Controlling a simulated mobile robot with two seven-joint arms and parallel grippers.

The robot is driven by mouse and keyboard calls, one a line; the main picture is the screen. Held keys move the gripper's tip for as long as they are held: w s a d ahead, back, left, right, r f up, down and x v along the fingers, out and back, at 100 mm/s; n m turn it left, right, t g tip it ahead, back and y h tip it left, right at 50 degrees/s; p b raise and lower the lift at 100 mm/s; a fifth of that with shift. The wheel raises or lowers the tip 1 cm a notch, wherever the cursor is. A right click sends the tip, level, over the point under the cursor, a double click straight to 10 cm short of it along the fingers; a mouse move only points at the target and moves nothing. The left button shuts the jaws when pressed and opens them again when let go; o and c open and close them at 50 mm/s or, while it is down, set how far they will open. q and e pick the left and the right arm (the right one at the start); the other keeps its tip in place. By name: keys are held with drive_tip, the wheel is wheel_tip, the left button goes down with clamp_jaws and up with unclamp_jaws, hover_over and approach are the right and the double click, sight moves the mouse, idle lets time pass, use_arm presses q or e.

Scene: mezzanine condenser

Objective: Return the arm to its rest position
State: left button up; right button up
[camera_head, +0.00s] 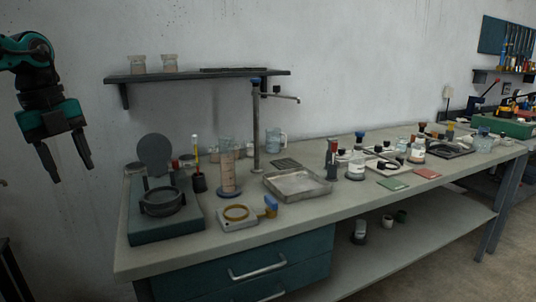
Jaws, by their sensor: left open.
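My left gripper (66,159) is at the upper left of the head view. Its two dark fingers point down and stand apart, with nothing between them. It hangs in the air in front of the wall, left of the workbench (330,212) and clear of it. My left arm (30,65) is teal and black and comes in from the left edge. My right gripper is not in the picture.
A wall shelf (200,75) with two jars is right of my arm. On the bench's near left end are a teal device with a ring (163,200), a graduated cylinder (229,168) and a stand. A metal tray (298,185) and several bottles are further right.

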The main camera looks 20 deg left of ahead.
use_arm(q)
drive_tip(key=s+d+f+n+t+h, duration=0.1)
drive_tip(key=d+f+n+t+h, duration=0.2)
drive_tip(key=f, duration=0.7)
drive_tip(key=d+f+n+t+h, duration=0.2)
drive_tip(key=d+f+t, duration=0.2)
drive_tip(key=f, duration=0.7)
drive_tip(key=s+d+f+n+t+h, duration=0.1)
drive_tip(key=d+f+n+t+h, duration=0.2)
drive_tip(key=f, duration=0.7)
drive_tip(key=s+d+f+n+y, duration=0.2)
drive_tip(key=s+d+f+n, duration=0.1)
drive_tip(key=d, duration=0.3)
drive_tip(key=s+d+f+n+y, duration=0.2)
drive_tip(key=s+d+f+n, duration=0.1)
drive_tip(key=d+f+n, duration=0.2)
drive_tip(key=s+d+f+n+y, duration=0.3)
drive_tip(key=d+f+n, duration=0.1)
drive_tip(key=d, duration=0.5)
drive_tip(key=shift+s+d+f+n+p, duration=0.2)
drive_tip(key=shift+s+n+p, duration=0.1)
drive_tip(key=shift+p, duration=0.15)
